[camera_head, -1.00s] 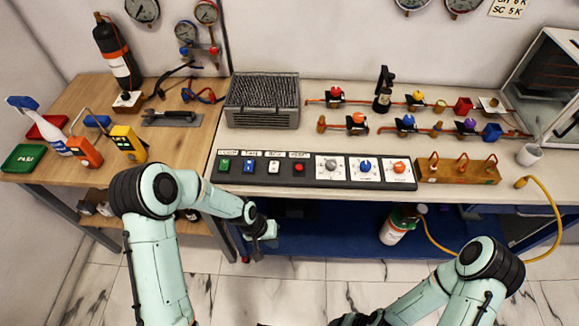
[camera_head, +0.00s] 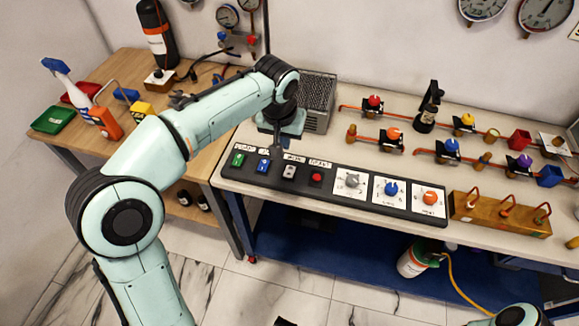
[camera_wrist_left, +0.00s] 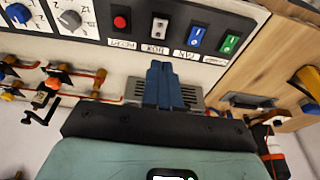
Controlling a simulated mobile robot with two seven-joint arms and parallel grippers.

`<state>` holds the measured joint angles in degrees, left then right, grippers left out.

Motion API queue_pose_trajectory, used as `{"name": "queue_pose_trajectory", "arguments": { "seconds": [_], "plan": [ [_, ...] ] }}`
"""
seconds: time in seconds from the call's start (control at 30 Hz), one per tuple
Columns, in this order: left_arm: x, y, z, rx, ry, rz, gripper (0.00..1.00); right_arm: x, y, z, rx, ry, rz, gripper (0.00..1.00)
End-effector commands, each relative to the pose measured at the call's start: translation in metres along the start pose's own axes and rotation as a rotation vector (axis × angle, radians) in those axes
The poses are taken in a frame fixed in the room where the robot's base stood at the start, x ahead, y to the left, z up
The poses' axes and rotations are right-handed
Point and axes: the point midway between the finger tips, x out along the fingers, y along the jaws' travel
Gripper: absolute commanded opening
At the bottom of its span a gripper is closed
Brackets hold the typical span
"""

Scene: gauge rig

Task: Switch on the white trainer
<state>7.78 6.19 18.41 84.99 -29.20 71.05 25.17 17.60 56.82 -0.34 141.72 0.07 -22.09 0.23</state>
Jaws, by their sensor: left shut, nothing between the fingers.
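A black control panel (camera_head: 405,211) lies along the front of the pale bench. It carries a green switch (camera_head: 238,160), a blue switch (camera_head: 263,166), a white switch (camera_head: 289,172) and a red button (camera_head: 317,177), each with a label behind it. My left gripper (camera_head: 277,150) is shut and empty, pointing down above the panel's rear edge near the blue and white switches. In the left wrist view its fingers (camera_wrist_left: 161,68) are together, close to the label of the white switch (camera_wrist_left: 159,25) and apart from the switch. My right gripper is out of view.
Three dial knobs, grey (camera_head: 352,181), blue (camera_head: 391,188) and orange (camera_head: 430,198), sit right of the button. A grey finned box (camera_head: 318,100) stands behind my left gripper. Valves and pipes (camera_head: 393,134) fill the bench's rear right. A wooden table (camera_head: 100,75) adjoins at the left.

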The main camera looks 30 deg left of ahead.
Motion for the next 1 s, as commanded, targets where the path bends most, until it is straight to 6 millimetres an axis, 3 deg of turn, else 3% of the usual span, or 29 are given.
{"name": "queue_pose_trajectory", "arguments": {
  "seconds": [0.27, 0.7, 1.0],
  "plan": [
    [0.015, 0.0, 0.001, 0.001, -0.004, 0.0, 0.0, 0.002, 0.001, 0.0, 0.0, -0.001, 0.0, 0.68],
    [0.105, 0.0, 0.002, 0.002, -0.006, 0.001, 0.0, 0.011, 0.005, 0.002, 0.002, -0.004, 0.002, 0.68],
    [0.136, 0.0, 0.013, 0.002, -0.002, 0.001, 0.0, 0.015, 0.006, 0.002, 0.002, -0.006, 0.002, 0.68]
  ]
}}
